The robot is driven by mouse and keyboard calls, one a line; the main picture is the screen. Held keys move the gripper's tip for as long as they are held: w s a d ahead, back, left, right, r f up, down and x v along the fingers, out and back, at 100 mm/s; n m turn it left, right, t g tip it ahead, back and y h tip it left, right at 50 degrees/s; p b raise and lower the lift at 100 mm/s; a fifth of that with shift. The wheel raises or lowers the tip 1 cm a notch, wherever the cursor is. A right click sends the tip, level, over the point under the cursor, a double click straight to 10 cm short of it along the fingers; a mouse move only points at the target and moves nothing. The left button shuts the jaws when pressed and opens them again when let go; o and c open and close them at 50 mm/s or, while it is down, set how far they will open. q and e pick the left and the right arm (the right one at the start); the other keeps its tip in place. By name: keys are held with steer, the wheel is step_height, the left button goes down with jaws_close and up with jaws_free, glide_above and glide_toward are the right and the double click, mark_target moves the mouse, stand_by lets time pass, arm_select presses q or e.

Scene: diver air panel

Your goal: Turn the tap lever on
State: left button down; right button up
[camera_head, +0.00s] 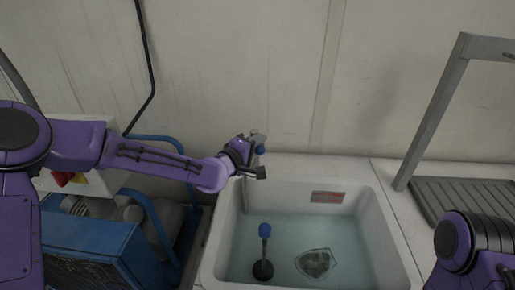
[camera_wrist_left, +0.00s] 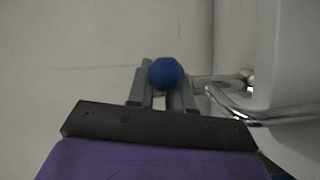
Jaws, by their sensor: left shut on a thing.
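The tap lever ends in a blue ball knob (camera_wrist_left: 166,73), which sits at the tips of my left gripper's grey fingers in the left wrist view. My left gripper (camera_head: 257,152) is shut on the tap lever at this knob. The fingers hide the rest of the lever. Chrome tap pipes (camera_wrist_left: 238,106) run to the right of the knob in the left wrist view. In the head view my gripper covers most of the tap. My right gripper is out of view; only part of my right arm shows.
A white sink (camera_head: 379,215) holds water, with a dark-based, blue-topped object (camera_head: 264,250) and an emblem inside. A blue machine (camera_head: 100,237) and blue tube frame stand left. A grey ribbed mat (camera_head: 460,198) and metal frame (camera_head: 432,120) are right. The wall is close behind.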

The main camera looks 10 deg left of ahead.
arm_select(q)
steer(key=shift+s+a+f+m+g+h, duration=0.1)
steer(key=shift+s+f+m+g+h, duration=0.15)
steer(key=shift+m+h, duration=0.35)
steer(key=c, duration=1.1)
jaws_free()
steer(key=shift+c, duration=0.2)
steer(key=shift+r, duration=0.1)
steer(key=b+v, duration=0.1)
steer(key=v, duration=0.9)
steer(key=shift+s, duration=0.2)
